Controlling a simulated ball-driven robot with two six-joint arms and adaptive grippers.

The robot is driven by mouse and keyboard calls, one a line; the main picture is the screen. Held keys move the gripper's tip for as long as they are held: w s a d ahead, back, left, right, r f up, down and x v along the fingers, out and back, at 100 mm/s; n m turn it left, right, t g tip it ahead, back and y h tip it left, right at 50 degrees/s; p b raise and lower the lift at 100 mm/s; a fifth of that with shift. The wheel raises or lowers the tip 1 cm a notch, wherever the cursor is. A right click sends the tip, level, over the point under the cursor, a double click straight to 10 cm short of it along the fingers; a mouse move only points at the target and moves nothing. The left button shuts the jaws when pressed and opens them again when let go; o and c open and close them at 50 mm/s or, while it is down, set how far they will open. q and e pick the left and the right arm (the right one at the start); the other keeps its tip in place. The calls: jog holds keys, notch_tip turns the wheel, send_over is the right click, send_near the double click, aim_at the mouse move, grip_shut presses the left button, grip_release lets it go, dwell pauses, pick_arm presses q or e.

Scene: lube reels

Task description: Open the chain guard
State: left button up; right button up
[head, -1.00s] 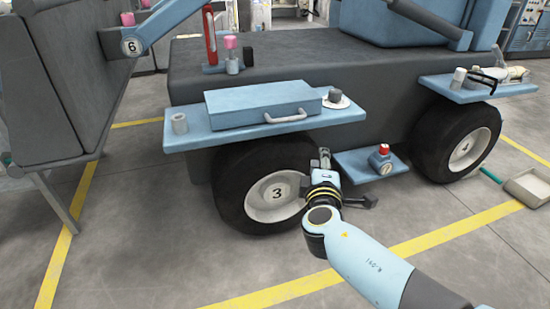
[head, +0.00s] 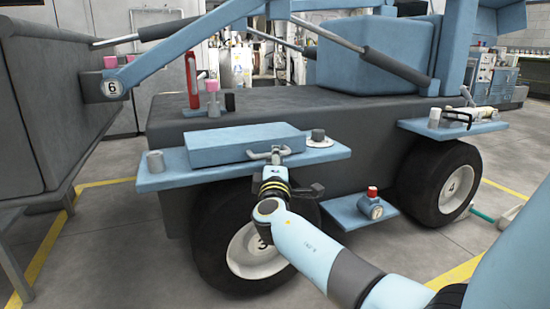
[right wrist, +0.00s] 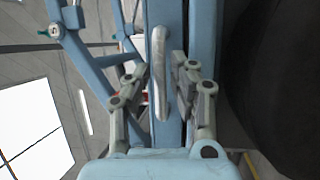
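The chain guard (head: 245,144) looks like a blue flat box with a grey bar handle (head: 279,151) on its front; it lies closed on a blue shelf (head: 165,177). My right gripper (head: 268,156) is at the handle in the head view. In the right wrist view the handle (right wrist: 160,75) stands between the two fingers of my right gripper (right wrist: 163,72), which are apart, one on each side. A gap shows on the left side; contact on the right is unclear. My left gripper is not in view.
Below are a black wheel (head: 210,245) and a small shelf (head: 345,212) with a red-capped fitting (head: 372,204). The floor in front is open.

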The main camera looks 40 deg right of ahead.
jog(key=shift+x, duration=1)
jog(key=shift+c, duration=0.4)
jog(key=shift+f, duration=0.1)
grip_shut()
